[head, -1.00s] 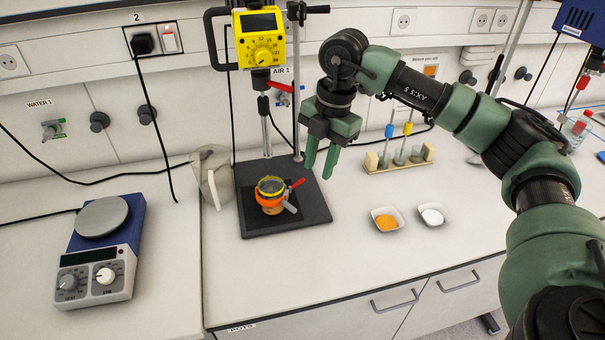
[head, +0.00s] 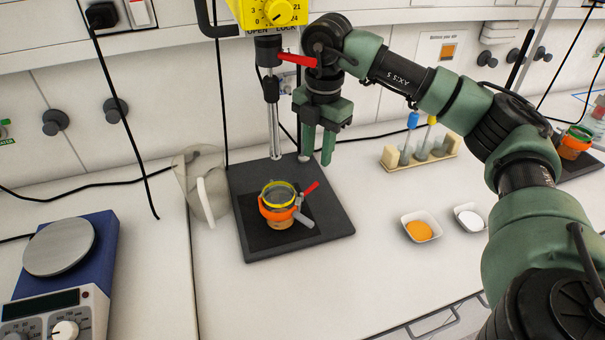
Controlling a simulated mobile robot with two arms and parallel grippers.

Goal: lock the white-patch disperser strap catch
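The disperser with a yellow control head (head: 268,12) stands on a black base plate (head: 330,222). On the plate is a small vessel with a yellow rim (head: 279,188). An orange strap (head: 266,212) goes around the vessel. A red lever (head: 310,189) and a grey lever (head: 303,219) stick out at its right side; I cannot tell whether the catch is closed. No white patch is clear to me. My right gripper (head: 317,158) points down behind and to the right of the vessel, apart from it, fingers parted and empty. My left gripper is not in view.
A red lever (head: 297,60) sits under the control head, close to my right wrist. Another orange-strapped vessel (head: 574,142) is far right.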

